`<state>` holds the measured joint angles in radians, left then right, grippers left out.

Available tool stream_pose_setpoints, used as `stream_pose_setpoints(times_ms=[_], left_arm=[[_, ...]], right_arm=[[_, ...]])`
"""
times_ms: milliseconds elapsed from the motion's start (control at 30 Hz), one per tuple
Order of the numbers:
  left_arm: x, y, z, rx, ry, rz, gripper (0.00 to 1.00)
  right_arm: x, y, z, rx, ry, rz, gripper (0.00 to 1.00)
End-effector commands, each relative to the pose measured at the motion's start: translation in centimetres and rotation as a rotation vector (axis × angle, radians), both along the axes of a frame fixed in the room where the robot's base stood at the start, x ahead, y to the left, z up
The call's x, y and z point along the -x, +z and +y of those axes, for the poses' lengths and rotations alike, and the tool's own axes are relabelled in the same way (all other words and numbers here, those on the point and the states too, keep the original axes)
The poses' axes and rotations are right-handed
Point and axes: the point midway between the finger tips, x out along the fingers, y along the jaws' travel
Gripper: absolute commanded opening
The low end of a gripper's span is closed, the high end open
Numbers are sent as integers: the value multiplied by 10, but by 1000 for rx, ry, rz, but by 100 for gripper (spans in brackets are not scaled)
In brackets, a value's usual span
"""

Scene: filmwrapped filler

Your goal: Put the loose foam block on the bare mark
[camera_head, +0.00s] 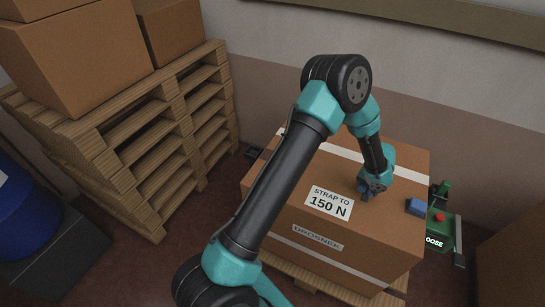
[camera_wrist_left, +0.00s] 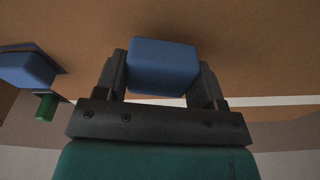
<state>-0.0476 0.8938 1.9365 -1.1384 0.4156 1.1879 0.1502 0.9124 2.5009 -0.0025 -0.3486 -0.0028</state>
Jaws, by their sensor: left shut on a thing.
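My left gripper (camera_head: 372,190) is over the top of the large cardboard box (camera_head: 300,222). It is shut on a blue foam block (camera_head: 363,186). In the left wrist view the held block (camera_wrist_left: 162,67) sits between the two fingers, with brown cardboard beyond it. I cannot tell whether the block touches the box top. A second blue block (camera_head: 416,207) rests at the right edge of the box top, apart from the gripper. It also shows at the left of the wrist view (camera_wrist_left: 28,70), beside a dark edge. I cannot make out a bare mark. My right gripper is not in view.
The box carries a white label (camera_head: 329,202) reading "STRAP TO 150 N" and stands on a wooden pallet (camera_head: 318,284). A green device with a red button (camera_head: 440,217) stands to its right. Stacked pallets (camera_head: 150,135), brown cartons and a blue drum (camera_head: 22,215) are at left.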

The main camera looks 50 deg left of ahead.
Motion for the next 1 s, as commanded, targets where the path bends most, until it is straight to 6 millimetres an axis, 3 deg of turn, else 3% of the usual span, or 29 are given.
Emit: stream_pose_setpoints(times_ms=[33,200,500,733,900,1000], left_arm=[[7,1,28,-1,23,0,41],[36,4,103,-5,78,-5,41],[113,12,210,-3,168,-3,41],[184,20,265,5,231,7,41],[219,25,283,12,256,13,41],[227,26,286,15,262,15,41]], right_arm=[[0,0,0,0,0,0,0],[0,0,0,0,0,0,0],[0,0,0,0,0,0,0],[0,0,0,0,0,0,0],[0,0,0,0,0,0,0],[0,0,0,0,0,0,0]])
